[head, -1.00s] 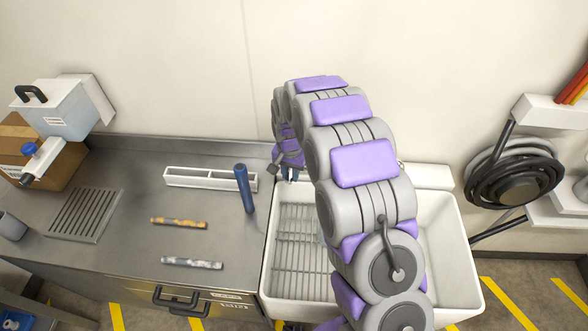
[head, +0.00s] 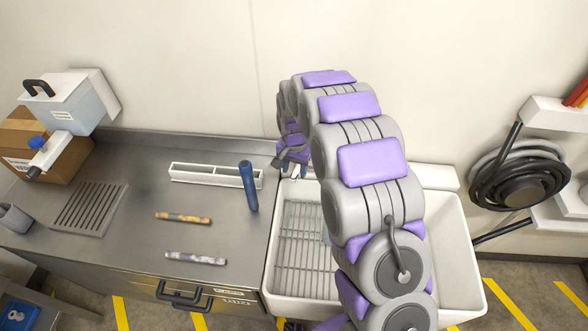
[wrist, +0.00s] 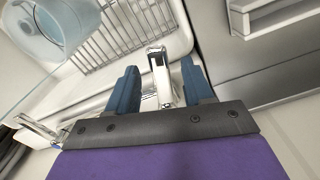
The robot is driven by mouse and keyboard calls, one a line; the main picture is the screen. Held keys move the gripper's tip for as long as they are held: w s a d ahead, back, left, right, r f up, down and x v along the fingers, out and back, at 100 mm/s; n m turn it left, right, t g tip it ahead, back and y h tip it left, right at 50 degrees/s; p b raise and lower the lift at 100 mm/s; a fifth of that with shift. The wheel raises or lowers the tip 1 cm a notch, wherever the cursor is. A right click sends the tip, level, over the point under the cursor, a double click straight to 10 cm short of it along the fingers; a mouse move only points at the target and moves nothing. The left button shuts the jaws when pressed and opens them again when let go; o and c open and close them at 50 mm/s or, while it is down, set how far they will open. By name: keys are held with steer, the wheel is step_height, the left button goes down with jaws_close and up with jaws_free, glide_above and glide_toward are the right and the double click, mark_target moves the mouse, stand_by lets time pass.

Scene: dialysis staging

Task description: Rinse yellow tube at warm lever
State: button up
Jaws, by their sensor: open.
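The yellow tube (head: 183,218), mottled yellow and grey, lies on the steel counter left of the sink. My gripper (wrist: 160,78) is open, its blue fingers either side of a chrome lever or tap part (wrist: 160,75) at the sink's rim. I cannot tell whether they touch it. A second chrome fitting (wrist: 38,130) shows at the left in the wrist view. In the head view my gripper (head: 291,166) is at the sink's back left corner, partly hidden. No warm marking is readable.
The white sink (head: 455,265) holds a wire rack (head: 298,250). A pale blue see-through round thing (wrist: 62,30) shows in the wrist view.

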step_height(320, 180, up, 16)
steer(key=p, duration=0.2)
steer(key=shift+p, duration=0.4)
steer(key=s+d+r, duration=0.3)
steer(key=s+d, duration=0.2)
steer(key=s, duration=0.4)
steer(key=s+d+r+n+g, duration=0.1)
steer(key=s+d+r, duration=0.2)
steer(key=s+d, duration=0.3)
steer(key=s+d+r+n, duration=0.1)
steer(key=s+d+r, duration=0.2)
steer(key=s, duration=1)
steer(key=shift+s+d, duration=0.35)
steer(key=shift+d, duration=0.8)
steer(key=shift+n+g, duration=0.4)
steer(key=shift+n, duration=0.3)
steer(key=s, duration=0.4)
steer(key=s+d+f, duration=0.1)
steer(key=s, duration=0.2)
steer(key=s+d+f, duration=0.1)
steer(key=s, duration=0.3)
steer(key=shift+s, duration=0.3)
steer(key=shift+c, duration=0.2)
